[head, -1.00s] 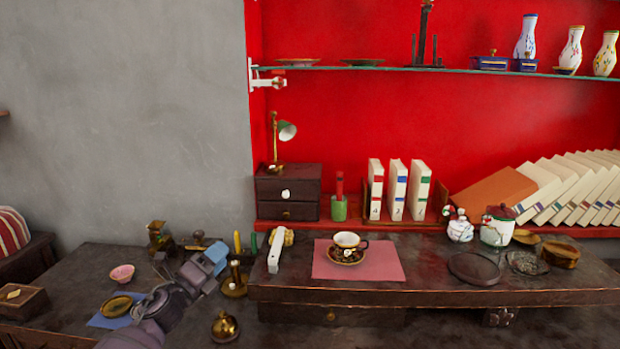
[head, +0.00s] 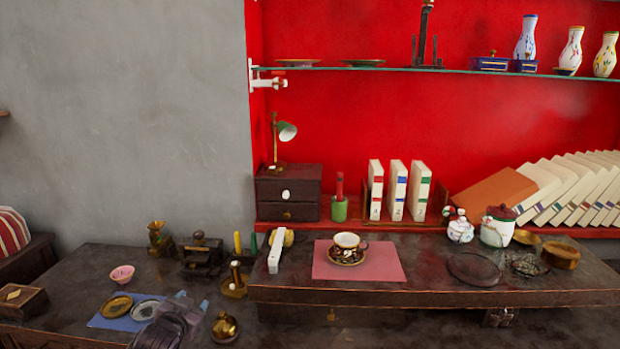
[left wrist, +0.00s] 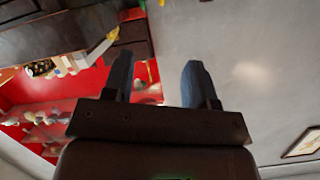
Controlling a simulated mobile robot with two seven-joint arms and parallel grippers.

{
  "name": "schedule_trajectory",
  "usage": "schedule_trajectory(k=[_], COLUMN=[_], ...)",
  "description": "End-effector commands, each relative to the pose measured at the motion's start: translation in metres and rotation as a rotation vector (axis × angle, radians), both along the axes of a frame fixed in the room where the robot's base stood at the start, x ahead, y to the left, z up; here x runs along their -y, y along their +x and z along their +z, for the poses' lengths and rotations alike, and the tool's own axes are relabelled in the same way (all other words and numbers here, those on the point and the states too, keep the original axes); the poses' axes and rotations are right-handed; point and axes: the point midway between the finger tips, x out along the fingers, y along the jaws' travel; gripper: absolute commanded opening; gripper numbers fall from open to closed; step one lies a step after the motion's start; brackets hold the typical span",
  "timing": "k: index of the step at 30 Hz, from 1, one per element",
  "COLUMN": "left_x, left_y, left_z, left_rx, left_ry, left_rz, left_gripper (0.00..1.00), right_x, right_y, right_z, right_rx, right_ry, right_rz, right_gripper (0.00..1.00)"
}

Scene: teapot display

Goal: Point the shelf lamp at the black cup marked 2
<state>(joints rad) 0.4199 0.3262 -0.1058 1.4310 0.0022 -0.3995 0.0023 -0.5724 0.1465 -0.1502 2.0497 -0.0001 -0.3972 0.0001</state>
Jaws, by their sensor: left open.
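The shelf lamp (head: 286,131) has a small green shade, pale inside, on a thin brass stem. It stands on a dark two-drawer box (head: 275,190) against the red wall, its shade facing right. A dark, gold-patterned cup (head: 346,243) with a white inside sits on its saucer on a pink cloth; I cannot read a number on it. My left gripper (head: 192,299) is low at the front left, well below the lamp and apart from it. In the left wrist view its two fingers (left wrist: 157,78) are spread with nothing between them. My right gripper is not in view.
Several brass pieces and candles crowd the lower desk near my left gripper, including a brass pot (head: 224,327). A white upright piece (head: 276,251) stands left of the pink cloth (head: 385,265). A glass shelf (head: 450,72) runs above the lamp. Grey wall is clear at left.

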Motion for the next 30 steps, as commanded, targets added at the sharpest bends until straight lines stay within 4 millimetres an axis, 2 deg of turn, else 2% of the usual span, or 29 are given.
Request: schedule_trajectory(k=[1,5,8,15,20,24,27,30], left_x=[0.001,0.003,0.005,0.01,0.013,0.015,0.017,0.017], left_y=[-0.014,-0.052,-0.09,-0.194,-0.262,-0.321,-0.356,-0.383], left_z=[-0.013,-0.043,-0.068,-0.116,-0.133,-0.139,-0.139,-0.137], left_rx=[-0.016,-0.053,-0.089,-0.179,-0.234,-0.278,-0.305,-0.327], left_ry=[-0.007,-0.026,-0.046,-0.105,-0.144,-0.178,-0.2,-0.214], left_rz=[0.0,0.001,0.005,0.03,0.056,0.087,0.11,0.13], left_gripper=[0.52,0.52,0.52,0.52,0.52,0.52,0.52,0.52], right_x=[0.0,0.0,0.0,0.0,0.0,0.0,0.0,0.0], right_y=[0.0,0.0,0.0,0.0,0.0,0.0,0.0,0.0], right_z=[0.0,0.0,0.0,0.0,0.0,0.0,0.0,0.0], right_rx=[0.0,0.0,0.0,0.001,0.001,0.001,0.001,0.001], right_ry=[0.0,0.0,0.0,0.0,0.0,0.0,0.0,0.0], right_rz=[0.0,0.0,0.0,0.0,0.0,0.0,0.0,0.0], right_gripper=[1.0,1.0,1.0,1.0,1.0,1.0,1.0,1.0])
